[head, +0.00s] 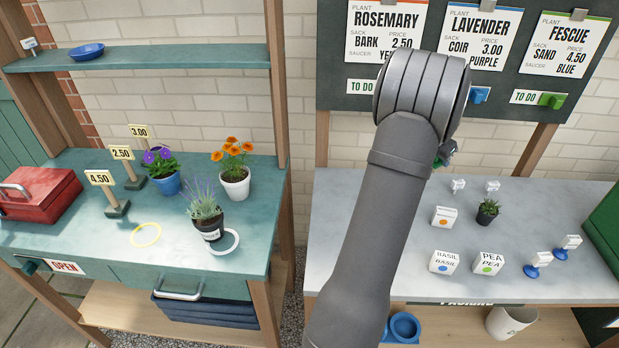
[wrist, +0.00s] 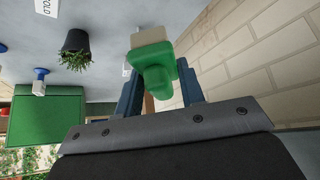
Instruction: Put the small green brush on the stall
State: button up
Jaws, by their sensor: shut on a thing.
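The small green brush (wrist: 156,74), a green body with a pale block at its end, is between the two dark blue fingers of my gripper (wrist: 160,92) in the wrist view. The gripper is shut on it. In the head view my arm hides most of the gripper and brush; only a small greenish part (head: 440,160) shows beside the wrist, above the back of the grey bench. The stall (head: 95,238) is the teal counter on the left, with a shelf above it. The brush is well away from it, to the right.
The stall holds a red toolbox (head: 40,195), price signs, potted flowers, a yellow ring (head: 146,235) and a white ring (head: 238,243). Its front left counter has bare room. The grey bench (head: 350,235) holds seed boxes, a small plant (head: 488,211) and tags. A post (head: 278,100) stands at the stall's right side.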

jog(key=s+a+n+t+y, duration=0.1)
jog(key=s+a+n+y, duration=0.15)
jog(key=a, duration=1.35)
jog(key=s+a+n+t+y, duration=0.1)
jog(key=s+a+n, duration=0.3)
jog(key=a, duration=1.2)
jog(key=w+a+r+n, duration=0.1)
jog(key=w+a+r, duration=0.1)
jog(key=a+r, duration=0.45)
jog(key=w+a+r+n, duration=0.1)
jog(key=a+r, duration=0.2)
jog(key=a, duration=0.7)
jog(key=n+g+y, duration=0.2)
jog(key=n+y, duration=0.4)
jog(key=n, duration=0.5)
send_over(120, 226)
jog(key=s+d, duration=0.2)
jog(key=d, duration=0.1)
jog(key=shift+m, duration=0.25)
notch_tip(120, 226, down, 12)
jog(key=shift+a+f, duration=0.1)
jog(key=shift+a, duration=0.05)
jog(key=shift+s+a+f, duration=0.1)
jog(key=shift+a+f, duration=0.15)
jog(key=shift+f, duration=1.8)
